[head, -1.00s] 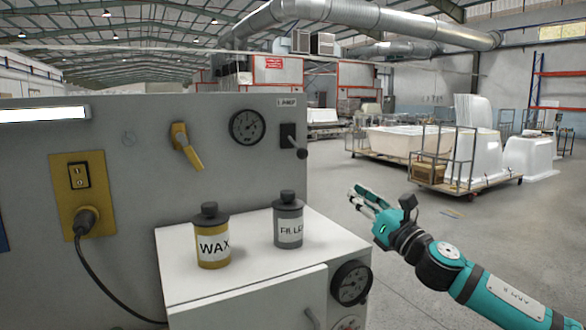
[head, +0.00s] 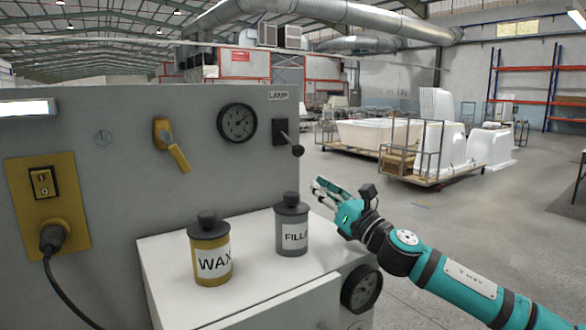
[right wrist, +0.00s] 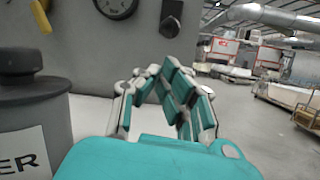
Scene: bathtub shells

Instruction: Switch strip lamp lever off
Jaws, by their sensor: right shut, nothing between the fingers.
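The strip lamp (head: 28,108) at the panel's upper left glows white. The lamp lever (head: 285,138) is a black lever with a round knob, under a LAMP label (head: 279,95) at the panel's right end. It juts out and slopes down to the right. The lever also shows at the top of the right wrist view (right wrist: 170,18), beyond my fingertips. My right gripper (head: 318,190) is shut and empty, below and slightly right of the lever, apart from it. Its fingers meet in the right wrist view (right wrist: 160,74). My left gripper is out of view.
A WAX can (head: 210,252) and a grey FILLER can (head: 292,226) stand on the white cabinet (head: 165,255). A gauge (head: 237,122), yellow lever (head: 170,146) and yellow switch plate (head: 68,195) are on the panel.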

